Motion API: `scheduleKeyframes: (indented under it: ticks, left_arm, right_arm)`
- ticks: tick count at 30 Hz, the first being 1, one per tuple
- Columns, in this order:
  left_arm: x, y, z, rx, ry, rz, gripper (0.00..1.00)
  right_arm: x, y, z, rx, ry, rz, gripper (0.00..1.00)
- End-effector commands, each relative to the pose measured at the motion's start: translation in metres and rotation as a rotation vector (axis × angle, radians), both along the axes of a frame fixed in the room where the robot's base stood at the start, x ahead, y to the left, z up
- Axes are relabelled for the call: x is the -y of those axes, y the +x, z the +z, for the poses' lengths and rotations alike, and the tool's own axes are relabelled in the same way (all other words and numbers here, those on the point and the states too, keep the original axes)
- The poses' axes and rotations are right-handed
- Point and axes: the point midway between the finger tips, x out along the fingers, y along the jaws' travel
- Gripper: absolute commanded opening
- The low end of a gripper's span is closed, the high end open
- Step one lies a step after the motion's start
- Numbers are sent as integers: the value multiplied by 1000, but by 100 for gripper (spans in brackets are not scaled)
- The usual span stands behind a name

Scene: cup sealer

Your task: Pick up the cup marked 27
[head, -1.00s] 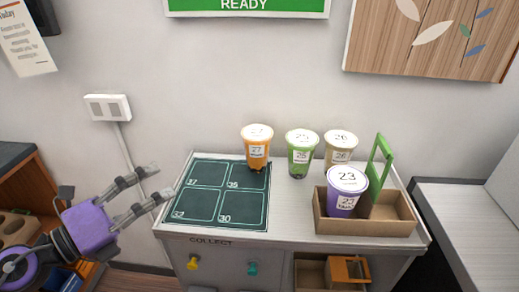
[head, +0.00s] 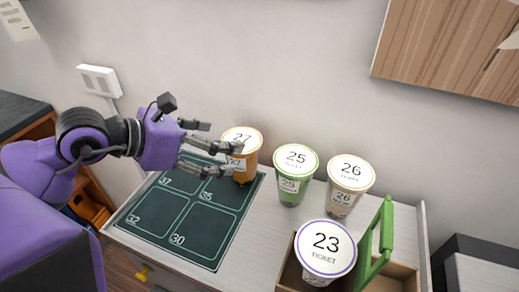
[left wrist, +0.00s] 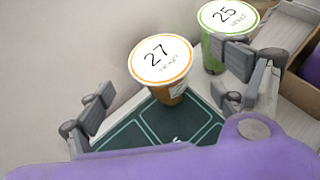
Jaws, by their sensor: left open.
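The cup marked 27 (head: 244,161) is orange with a white lid. It stands upright at the back right corner of the dark numbered mat (head: 150,212). My left gripper (head: 222,157) is open, with its fingers pointing at this cup from the left. In the left wrist view, cup 27 (left wrist: 163,67) shows beyond and between the spread fingers of my left gripper (left wrist: 165,105). I cannot tell whether a finger touches it. My right gripper is not in view.
The green cup 25 (head: 293,180) and the pale cup 26 (head: 345,190) stand to the right of cup 27. The purple cup 23 (head: 325,248) sits in a brown carrier (head: 400,279) with a green handle (head: 378,240). The wall is close behind the cups.

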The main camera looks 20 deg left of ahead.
Motion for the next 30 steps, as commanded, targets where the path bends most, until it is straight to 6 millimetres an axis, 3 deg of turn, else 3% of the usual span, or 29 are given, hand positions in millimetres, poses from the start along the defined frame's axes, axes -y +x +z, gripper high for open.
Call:
scheduleKeyframes:
  ticks: [18, 27, 30]
  left_arm:
    - [31, 51, -36, 1, -2, 0, 88]
    - [34, 55, -41, -1, -1, 0, 88]
    - [34, 55, -41, -1, -1, 0, 76]
  right_arm:
    - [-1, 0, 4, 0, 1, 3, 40]
    - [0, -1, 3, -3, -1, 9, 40]
    - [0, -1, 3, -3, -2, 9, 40]
